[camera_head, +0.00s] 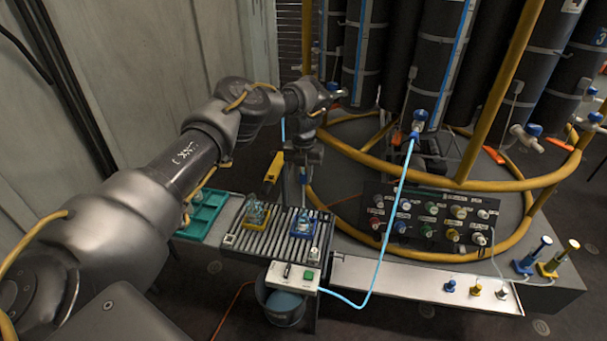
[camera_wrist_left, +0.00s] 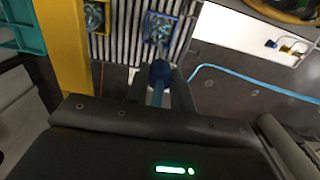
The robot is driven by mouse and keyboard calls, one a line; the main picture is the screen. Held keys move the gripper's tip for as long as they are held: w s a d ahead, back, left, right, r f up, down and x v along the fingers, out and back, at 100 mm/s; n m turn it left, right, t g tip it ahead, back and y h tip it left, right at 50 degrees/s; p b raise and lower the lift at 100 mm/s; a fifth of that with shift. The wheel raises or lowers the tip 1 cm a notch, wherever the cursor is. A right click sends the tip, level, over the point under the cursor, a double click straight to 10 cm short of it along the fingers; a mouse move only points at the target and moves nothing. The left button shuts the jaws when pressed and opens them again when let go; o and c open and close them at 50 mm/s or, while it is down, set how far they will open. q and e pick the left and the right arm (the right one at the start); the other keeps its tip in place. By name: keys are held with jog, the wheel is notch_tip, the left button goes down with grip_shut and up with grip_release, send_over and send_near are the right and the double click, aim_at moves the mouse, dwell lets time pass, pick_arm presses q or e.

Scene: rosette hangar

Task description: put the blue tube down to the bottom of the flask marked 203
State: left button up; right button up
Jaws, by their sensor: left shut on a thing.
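My left gripper (camera_head: 302,165) points down above the slatted rack, with its fingers (camera_wrist_left: 160,92) shut on a blue piece (camera_wrist_left: 160,72), which I take to be the blue tube's end. A light blue hose (camera_head: 385,240) hangs from a valve on a black cylinder and loops to the control box; it also shows in the wrist view (camera_wrist_left: 230,74). I cannot see whether it joins the held piece. One clear flask (camera_head: 255,212) stands in a yellow holder, another (camera_head: 303,224) in a blue holder (camera_wrist_left: 161,28). No number is readable on either. The held piece appears above the rack, outside both flasks.
A green tray (camera_head: 205,215) lies left of the rack (camera_head: 270,240). A control box (camera_head: 293,277) and bucket (camera_head: 285,307) are in front. A panel of knobs (camera_head: 430,217), yellow rails (camera_head: 400,178) and tall black cylinders (camera_head: 437,60) stand right and behind. A white shelf (camera_head: 400,280) has bare room.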

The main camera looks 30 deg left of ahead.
pick_arm(q)
jog(key=shift+f, duration=0.4)
dwell(0.5)
jog(key=shift+f+b, duration=0.5)
jog(key=shift+f, duration=0.55)
jog(key=shift+f+b, duration=1.2)
jog(key=shift+f, duration=0.7)
